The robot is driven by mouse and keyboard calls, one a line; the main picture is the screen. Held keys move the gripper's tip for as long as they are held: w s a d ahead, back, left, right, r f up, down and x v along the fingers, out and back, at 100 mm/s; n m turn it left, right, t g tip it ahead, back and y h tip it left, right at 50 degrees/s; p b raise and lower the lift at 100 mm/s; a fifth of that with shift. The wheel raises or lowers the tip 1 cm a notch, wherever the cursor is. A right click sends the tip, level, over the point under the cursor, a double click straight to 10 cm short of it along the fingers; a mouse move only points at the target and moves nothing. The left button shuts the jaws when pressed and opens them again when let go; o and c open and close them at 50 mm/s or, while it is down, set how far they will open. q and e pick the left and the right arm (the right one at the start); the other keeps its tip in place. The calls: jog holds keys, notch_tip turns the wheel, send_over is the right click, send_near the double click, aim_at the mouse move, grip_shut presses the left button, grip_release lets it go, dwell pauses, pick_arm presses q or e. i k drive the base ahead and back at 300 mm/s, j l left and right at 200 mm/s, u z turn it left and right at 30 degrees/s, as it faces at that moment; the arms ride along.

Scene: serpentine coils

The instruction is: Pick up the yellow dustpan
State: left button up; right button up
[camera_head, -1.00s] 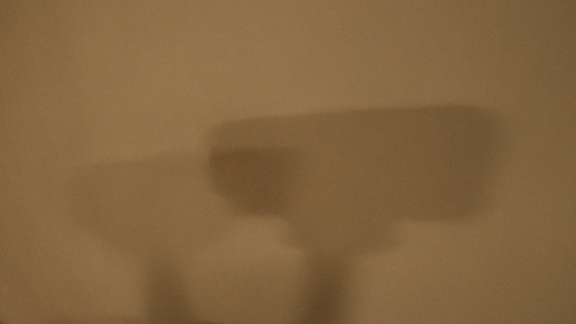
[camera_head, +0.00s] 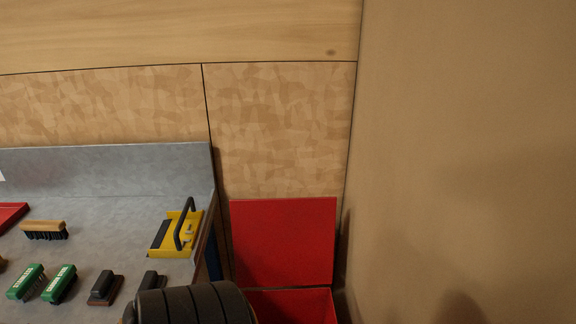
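The yellow dustpan (camera_head: 168,245) lies on the grey worktop near its right end. It has a black handle arching over it and a dark strip along its left part. A black ribbed part of my own arm shows at the bottom centre, below the dustpan and apart from it in the picture. Neither gripper's fingers show.
The grey worktop (camera_head: 110,222) has a raised back edge. On it are a wooden brush (camera_head: 45,229), green brushes (camera_head: 60,283), dark blocks (camera_head: 105,287) and a red tray (camera_head: 10,215). An open red bin (camera_head: 284,242) stands to its right, beside a bare wall (camera_head: 460,130).

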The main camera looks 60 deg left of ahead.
aim_at(167, 244)
jog(key=u, duration=1.95)
